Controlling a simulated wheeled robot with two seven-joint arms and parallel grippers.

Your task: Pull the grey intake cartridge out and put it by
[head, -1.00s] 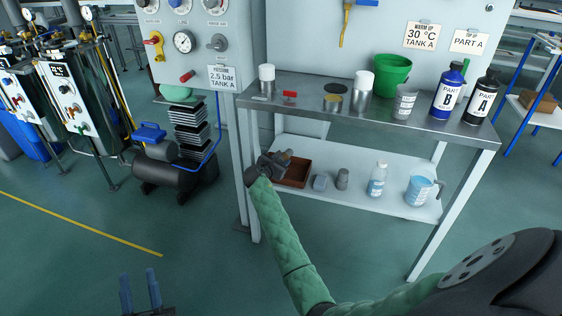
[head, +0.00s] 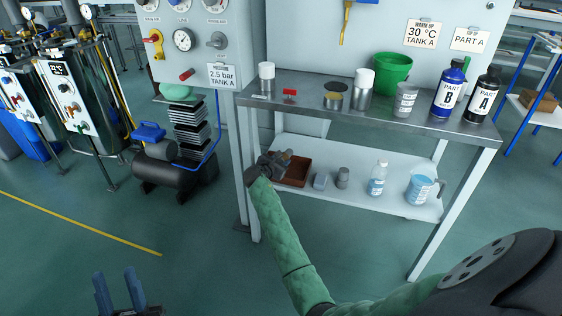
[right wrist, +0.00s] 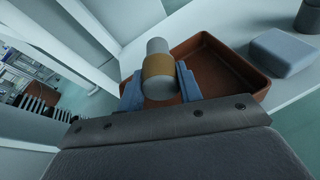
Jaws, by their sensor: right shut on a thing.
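A grey cylinder with a tan band, which looks like the grey intake cartridge (right wrist: 158,48), is between the blue fingers of my right gripper (right wrist: 159,85). The gripper is shut on it. In the head view my right gripper (head: 276,163) is over the left part of the lower shelf, by the brown tray (head: 297,173). The tray also shows in the right wrist view (right wrist: 238,62), behind and right of the cylinder. I cannot tell whether the cylinder touches it. My left gripper (head: 116,278) is low at the left over the floor, its blue fingers apart and empty.
The lower shelf (head: 400,205) also holds a grey block (head: 320,181), a small grey cylinder (head: 342,178), a clear bottle (head: 377,179) and a blue jug (head: 420,190). The bench top (head: 310,100) above carries cans, bottles and a green bucket (head: 391,75). A bench leg stands close left.

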